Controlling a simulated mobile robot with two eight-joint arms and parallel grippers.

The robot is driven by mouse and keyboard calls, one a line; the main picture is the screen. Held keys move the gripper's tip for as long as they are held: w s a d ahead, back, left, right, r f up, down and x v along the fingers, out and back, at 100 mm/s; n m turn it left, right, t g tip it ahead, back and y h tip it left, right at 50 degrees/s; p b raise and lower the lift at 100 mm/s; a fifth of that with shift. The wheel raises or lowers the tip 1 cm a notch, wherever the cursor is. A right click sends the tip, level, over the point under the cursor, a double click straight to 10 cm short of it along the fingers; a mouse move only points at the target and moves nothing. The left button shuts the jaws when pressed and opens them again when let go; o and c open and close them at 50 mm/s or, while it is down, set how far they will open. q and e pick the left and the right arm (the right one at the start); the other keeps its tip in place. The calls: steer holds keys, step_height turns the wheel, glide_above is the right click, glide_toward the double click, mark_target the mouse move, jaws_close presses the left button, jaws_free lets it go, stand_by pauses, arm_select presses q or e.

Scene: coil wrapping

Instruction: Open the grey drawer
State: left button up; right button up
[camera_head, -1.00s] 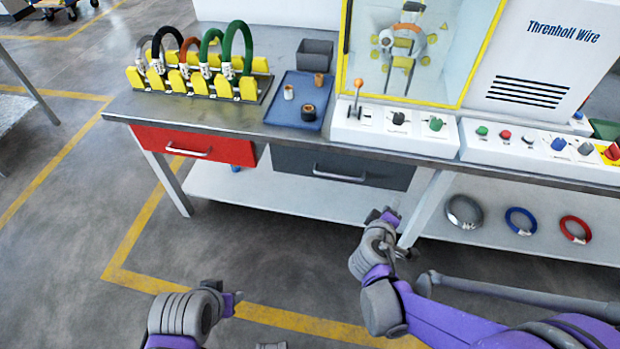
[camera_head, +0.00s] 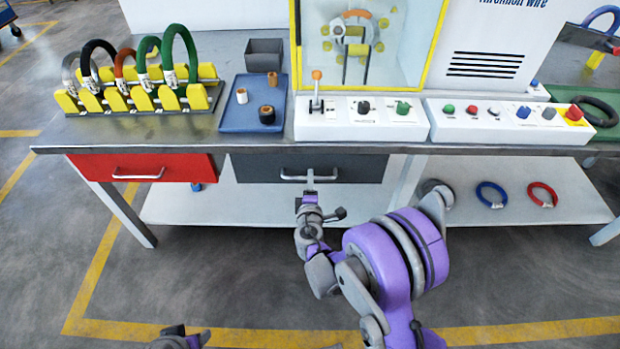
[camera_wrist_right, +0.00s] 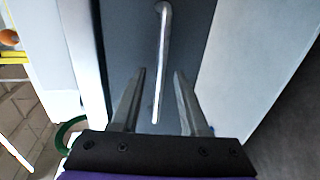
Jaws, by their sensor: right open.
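The grey drawer (camera_head: 260,168) is shut under the workbench, right of the red drawer. Its bar handle (camera_head: 308,178) runs across its front. My right gripper (camera_head: 310,180) is at the handle in the head view. In the right wrist view the handle (camera_wrist_right: 162,70) lies between the two open fingers (camera_wrist_right: 157,95), with a gap on either side, so it is not gripped. My left gripper (camera_head: 190,338) shows only in part at the bottom edge, and its fingers are not clear.
The red drawer (camera_head: 140,166) is shut at the left. A blue tray (camera_head: 238,118) with small spools and control boxes (camera_head: 360,118) stand on the bench top. Coloured rings (camera_head: 492,194) lie on the lower shelf. The floor before the bench is open.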

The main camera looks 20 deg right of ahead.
steer(key=shift+x, duration=1.05)
jaws_close()
stand_by(0.7)
